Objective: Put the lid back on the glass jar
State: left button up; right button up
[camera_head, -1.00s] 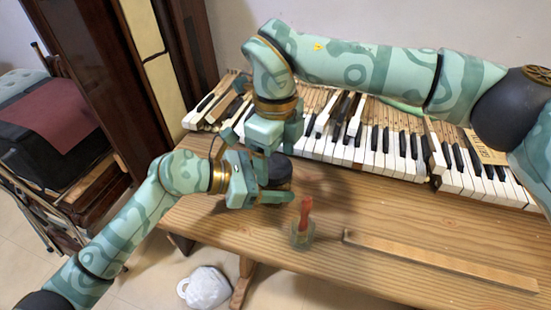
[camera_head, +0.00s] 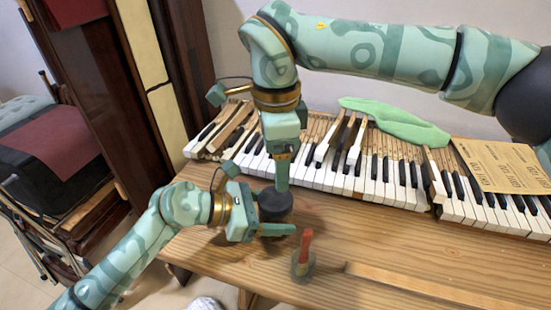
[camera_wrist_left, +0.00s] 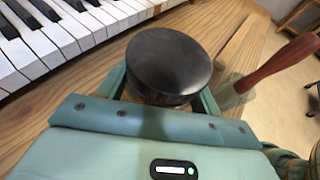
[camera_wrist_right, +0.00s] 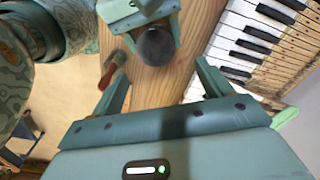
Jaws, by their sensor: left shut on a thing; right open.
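A round dark lid (camera_head: 274,204) lies level, its smooth top filling the middle of the left wrist view (camera_wrist_left: 168,62). My left gripper (camera_head: 262,212) is shut low around what is under the lid. That seems to be the glass jar, of which only an amber sliver (camera_wrist_left: 150,108) shows between the fingers; the rest is hidden. My right gripper (camera_wrist_right: 162,88) is open and empty, pointing down above the lid, which also shows in the right wrist view (camera_wrist_right: 156,45). Whether the lid sits flush on the jar cannot be told.
A wooden strip (camera_head: 430,288) lies along the bench (camera_head: 370,230).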

aim_at(276, 198)
jog(key=n, duration=0.4)
jog(key=shift+s+n, duration=0.15)
jog(key=shift+n, duration=0.15)
jog(key=n, duration=0.3)
jog(key=shift+s+a, duration=0.1)
jog(key=shift+f, duration=0.1)
jog(key=shift+f, duration=4)
